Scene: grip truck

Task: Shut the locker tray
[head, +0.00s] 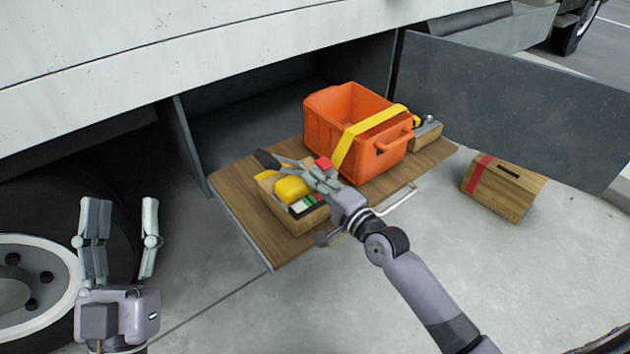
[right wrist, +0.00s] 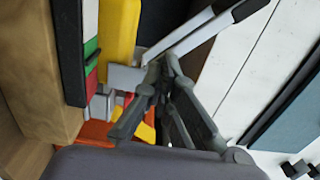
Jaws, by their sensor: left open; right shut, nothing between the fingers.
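The locker tray (head: 238,208), a wooden board with a pale metal edge, is pulled out of the open locker (head: 255,100) under the white truck body. A metal bar handle (head: 400,203) shows along its front edge, partly hidden by my right arm. My right gripper (head: 312,172) is shut and empty, over the wooden box of tools at the tray's left half. In the right wrist view its fingers (right wrist: 165,70) are close to the box contents; I cannot tell whether they touch. My left gripper (head: 120,215) is open and empty, in front of the wheel, away from the tray.
On the tray stand an orange crate (head: 322,135) with a yellow strap, the tool box (head: 290,218) and a small wooden box (head: 426,138). A grey locker door (head: 510,100) hangs open at right. A wooden box with a red stripe (head: 510,190) stands on the ground.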

